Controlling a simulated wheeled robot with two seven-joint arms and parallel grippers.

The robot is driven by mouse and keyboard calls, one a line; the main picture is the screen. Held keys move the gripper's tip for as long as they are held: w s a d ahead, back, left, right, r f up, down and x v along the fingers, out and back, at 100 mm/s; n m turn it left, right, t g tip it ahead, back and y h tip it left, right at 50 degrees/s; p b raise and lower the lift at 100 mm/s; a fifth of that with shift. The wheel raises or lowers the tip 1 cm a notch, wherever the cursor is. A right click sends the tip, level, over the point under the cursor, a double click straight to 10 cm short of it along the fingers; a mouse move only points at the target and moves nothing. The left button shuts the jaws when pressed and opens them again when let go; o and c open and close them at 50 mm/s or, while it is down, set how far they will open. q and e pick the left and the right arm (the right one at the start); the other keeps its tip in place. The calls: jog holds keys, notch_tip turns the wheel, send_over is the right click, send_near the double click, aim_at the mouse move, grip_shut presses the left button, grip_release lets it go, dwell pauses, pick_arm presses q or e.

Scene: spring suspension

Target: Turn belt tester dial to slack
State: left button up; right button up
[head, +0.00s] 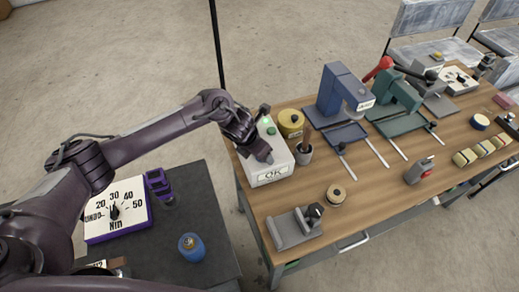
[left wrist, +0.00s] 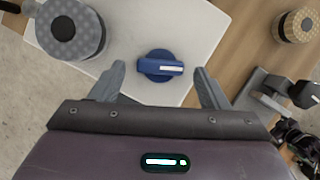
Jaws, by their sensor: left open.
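A white box (head: 284,158) with a green light and a label that seems to read "OK" stands at the left end of the wooden table. My left gripper (head: 263,153) is over its left part and hides some of it. In the left wrist view, the box's pale face (left wrist: 190,28) carries a blue dial (left wrist: 158,68) with a white pointer mark toward the right. The open fingers of my left gripper (left wrist: 161,72) are on either side of the dial, with gaps visible on both sides. Dial markings are not readable. My right gripper is not in view.
A yellow spool (head: 291,120) and a dark cup (head: 303,153) stand close to the box's right. Blue (head: 345,95) and green (head: 398,98) presses are farther right. A grey bracket (head: 293,227) is nearer. A separate dark table holds a "Nm" gauge (head: 117,209) and a blue canister (head: 191,246).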

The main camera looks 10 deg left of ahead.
pick_arm(q)
jog(key=shift+w+f, duration=0.1)
jog(key=shift+f, duration=0.2)
jog(key=c, duration=1)
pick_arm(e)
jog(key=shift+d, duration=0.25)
pick_arm(q)
jog(key=shift+d, duration=0.1)
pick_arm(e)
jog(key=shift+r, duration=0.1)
